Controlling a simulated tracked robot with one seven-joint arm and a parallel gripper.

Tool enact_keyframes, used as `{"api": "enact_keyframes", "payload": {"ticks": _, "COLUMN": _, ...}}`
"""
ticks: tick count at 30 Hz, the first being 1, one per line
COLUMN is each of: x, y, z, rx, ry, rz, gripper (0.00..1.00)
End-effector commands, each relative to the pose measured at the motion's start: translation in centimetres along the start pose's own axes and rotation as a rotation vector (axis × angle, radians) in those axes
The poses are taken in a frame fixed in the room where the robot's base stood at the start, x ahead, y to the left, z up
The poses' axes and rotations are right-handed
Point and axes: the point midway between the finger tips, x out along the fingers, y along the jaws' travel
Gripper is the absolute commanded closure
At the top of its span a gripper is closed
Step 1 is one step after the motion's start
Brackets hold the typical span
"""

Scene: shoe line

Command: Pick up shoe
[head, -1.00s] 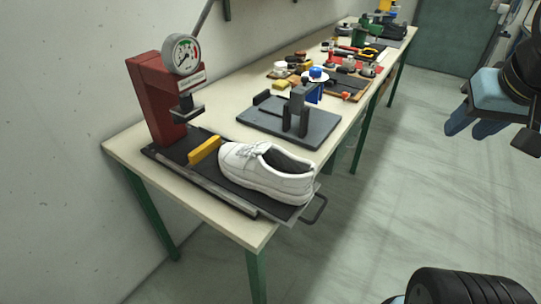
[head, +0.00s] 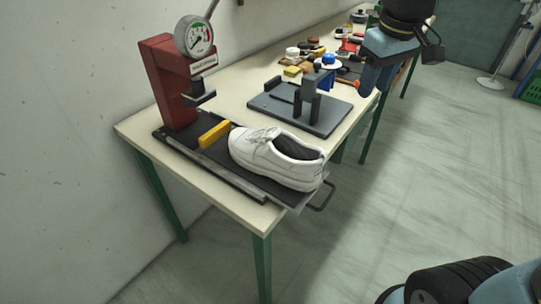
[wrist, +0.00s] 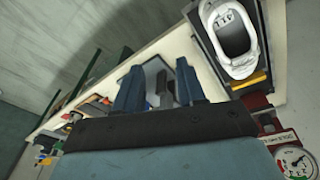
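The white lace-up shoe (head: 275,160) sits upright on a black sliding plate (head: 232,168) at the near end of the table, its opening facing up. It also shows at the top right of the wrist view (wrist: 240,71). My gripper (head: 367,84) is in the air at the upper right of the head view, beyond and right of the shoe, not touching it. In the wrist view, its two blue fingers (wrist: 158,75) are apart with nothing between them, so it is open.
A red press (head: 165,85) with a gauge (head: 194,37) stands behind the shoe. A yellow block (head: 214,134) is beside the toe. A grey fixture (head: 330,115) with upright posts stands farther along the table (head: 235,95). A handle (head: 322,196) juts past the table edge.

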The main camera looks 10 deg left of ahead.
Motion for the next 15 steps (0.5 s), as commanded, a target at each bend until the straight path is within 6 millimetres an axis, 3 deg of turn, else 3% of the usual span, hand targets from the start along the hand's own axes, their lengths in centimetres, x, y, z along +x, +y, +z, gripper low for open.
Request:
{"api": "enact_keyframes", "payload": {"ticks": 1, "x": 0.9, "y": -1.3, "z": -1.5, "rx": -0.059, "ry": -0.025, "rz": -0.016, "gripper": 0.60}}
{"api": "enact_keyframes", "payload": {"ticks": 6, "x": 3.5, "y": -5.5, "z": -5.6, "rx": -0.246, "ry": -0.089, "rz": -0.061, "gripper": 0.60}}
{"api": "enact_keyframes", "payload": {"ticks": 12, "x": 5.9, "y": -9.5, "z": -8.4, "rx": -0.396, "ry": -0.140, "rz": -0.097, "gripper": 0.60}}
{"api": "enact_keyframes", "payload": {"ticks": 15, "x": 6.5, "y": -10.6, "z": -9.0, "rx": -0.434, "ry": -0.152, "rz": -0.106, "gripper": 0.60}}
